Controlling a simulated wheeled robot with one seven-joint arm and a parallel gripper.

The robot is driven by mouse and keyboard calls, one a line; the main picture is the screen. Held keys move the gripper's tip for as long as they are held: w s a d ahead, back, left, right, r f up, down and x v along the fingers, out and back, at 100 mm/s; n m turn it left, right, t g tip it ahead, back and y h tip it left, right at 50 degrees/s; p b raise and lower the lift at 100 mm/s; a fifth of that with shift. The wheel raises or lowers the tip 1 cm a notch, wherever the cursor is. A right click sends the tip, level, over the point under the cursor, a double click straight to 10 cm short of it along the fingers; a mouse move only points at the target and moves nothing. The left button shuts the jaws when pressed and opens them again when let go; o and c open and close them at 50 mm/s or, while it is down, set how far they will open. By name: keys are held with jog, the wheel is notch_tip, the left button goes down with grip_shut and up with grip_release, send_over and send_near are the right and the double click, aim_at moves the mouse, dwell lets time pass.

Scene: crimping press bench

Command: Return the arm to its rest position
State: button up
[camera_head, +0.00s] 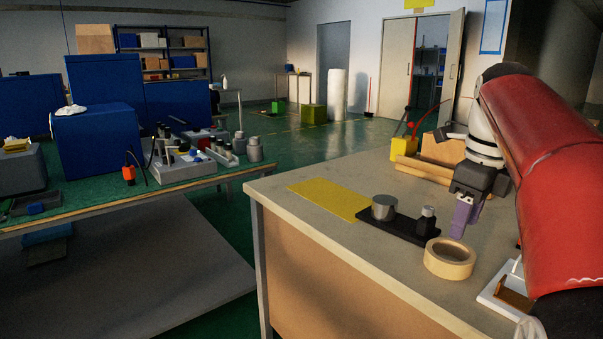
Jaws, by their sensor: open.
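My red and white arm (556,150) reaches in from the right side and bends down at a white wrist. My gripper (462,225) has purple fingers that point down above the bench (300,230). It is open, and I see nothing between its fingers.
A black tray (402,228) holds a grey metal cylinder (384,207) and the dark bottle (427,221). A yellow sheet (330,199) lies to their left. A wooden box (442,153) and yellow block (404,148) stand behind. The bench's left front corner is clear.

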jog(key=s+a+f+n+t, duration=0.2)
jog(key=s+a+f+n, duration=0.4)
jog(key=n, duration=0.8)
jog(key=s+a+f+n+t, duration=0.2)
jog(key=s+a+f+n, duration=0.4)
jog(key=s+f+n, duration=0.5)
jog(key=f+n, duration=0.2)
jog(key=shift+n, duration=0.4)
